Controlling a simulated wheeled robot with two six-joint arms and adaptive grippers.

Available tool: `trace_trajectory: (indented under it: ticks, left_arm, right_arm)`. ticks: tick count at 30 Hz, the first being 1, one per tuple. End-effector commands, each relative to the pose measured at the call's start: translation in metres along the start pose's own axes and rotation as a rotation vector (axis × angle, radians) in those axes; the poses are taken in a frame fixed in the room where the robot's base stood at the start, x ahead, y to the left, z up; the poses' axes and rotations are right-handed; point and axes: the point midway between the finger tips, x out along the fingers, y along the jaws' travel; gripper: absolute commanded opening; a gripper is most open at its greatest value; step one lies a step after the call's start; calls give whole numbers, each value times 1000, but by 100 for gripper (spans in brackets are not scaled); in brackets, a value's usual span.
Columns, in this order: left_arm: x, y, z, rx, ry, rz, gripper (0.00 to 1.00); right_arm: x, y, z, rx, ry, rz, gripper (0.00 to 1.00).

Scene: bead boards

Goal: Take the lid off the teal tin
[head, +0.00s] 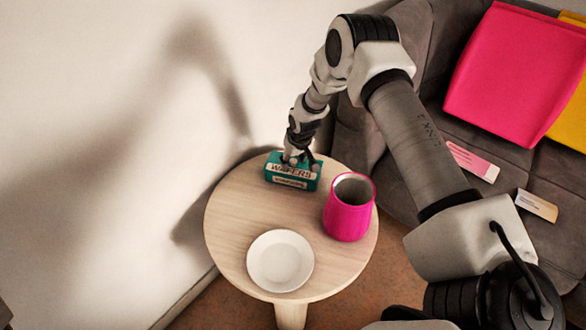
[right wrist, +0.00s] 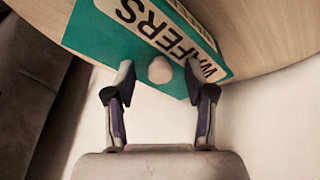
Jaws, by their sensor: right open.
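The teal tin (head: 272,176) stands at the back of the round table in the head view, with WAFERS lettering on it. The right wrist view shows its teal top (right wrist: 100,32) and a pale round knob (right wrist: 160,70) on it. My right gripper (head: 298,160) is over the tin with its fingers pointing at the lid. It also shows in the right wrist view (right wrist: 158,74), open, with one finger on each side of the knob and gaps between. The lid's seam cannot be made out. My left gripper is out of view.
A pink cup (head: 347,221) stands just right of the tin on the round wooden table (head: 228,215). A white plate (head: 280,260) lies at the front. A wall rises behind left; a grey sofa with cushions (head: 515,75) is at the right.

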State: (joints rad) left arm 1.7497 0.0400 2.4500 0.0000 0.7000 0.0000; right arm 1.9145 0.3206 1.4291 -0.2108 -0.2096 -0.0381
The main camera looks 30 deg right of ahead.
Motion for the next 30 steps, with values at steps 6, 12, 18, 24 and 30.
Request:
trace_trajectory:
  ticks: [6, 12, 18, 24, 30]
  left_arm:
    - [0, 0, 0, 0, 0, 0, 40]
    - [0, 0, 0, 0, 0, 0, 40]
    - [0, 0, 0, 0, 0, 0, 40]
    - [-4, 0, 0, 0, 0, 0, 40]
    - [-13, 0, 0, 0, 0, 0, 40]
  right_arm:
    - [1, 0, 0, 0, 1, 0, 51]
    - [1, 0, 0, 0, 0, 0, 0]
    - [1, 0, 0, 0, 0, 0, 0]
    - [-13, 0, -4, 0, 1, -1, 0]
    - [-59, 0, -18, 0, 4, -1, 0]
